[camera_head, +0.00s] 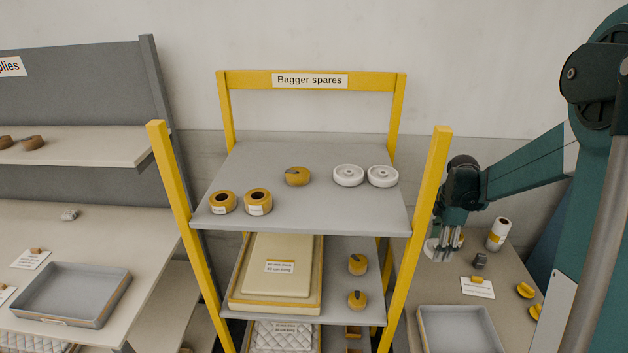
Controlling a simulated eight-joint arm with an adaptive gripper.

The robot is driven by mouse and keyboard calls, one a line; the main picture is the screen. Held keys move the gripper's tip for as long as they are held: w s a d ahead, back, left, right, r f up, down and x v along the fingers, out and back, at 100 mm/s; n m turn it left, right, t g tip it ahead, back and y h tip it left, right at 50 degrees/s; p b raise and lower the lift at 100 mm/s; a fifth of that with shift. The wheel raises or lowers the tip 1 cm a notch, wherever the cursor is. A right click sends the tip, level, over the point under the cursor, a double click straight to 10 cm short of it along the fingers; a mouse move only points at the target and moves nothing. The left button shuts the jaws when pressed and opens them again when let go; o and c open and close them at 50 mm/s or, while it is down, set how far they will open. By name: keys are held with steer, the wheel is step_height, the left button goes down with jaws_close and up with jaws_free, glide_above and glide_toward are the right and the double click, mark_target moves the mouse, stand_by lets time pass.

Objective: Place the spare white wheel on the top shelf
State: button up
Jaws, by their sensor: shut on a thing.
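My gripper (442,252) is low at the right of the yellow rack, over the right-hand table. It is shut on a pale thing that looks like a white wheel, mostly hidden by the fingers and small in the picture. The top shelf (300,219) of the rack is a grey board between yellow posts, under a "Bagger spares" sign (310,80). Two white wheels (348,175) (382,176) lie flat side by side at its back right. My gripper is apart from the shelf, lower than it and beyond the right front post (431,190).
A white roll (498,234) and a grey tray (458,312) are on the right-hand table.

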step_height(320, 180, up, 42)
steer(key=m+p, duration=0.2)
steer(key=p, duration=1.2)
glide_above(377, 207)
step_height(377, 207, down, 4)
steer(key=shift+f, duration=0.2)
steer(key=shift+f, duration=0.1)
steer(key=shift+f, duration=2.8)
steer(key=shift+f+p, duration=0.1)
steer(key=shift+p, duration=0.2)
steer(key=shift+f+p, duration=0.3)
steer(key=shift+f, duration=1.7)
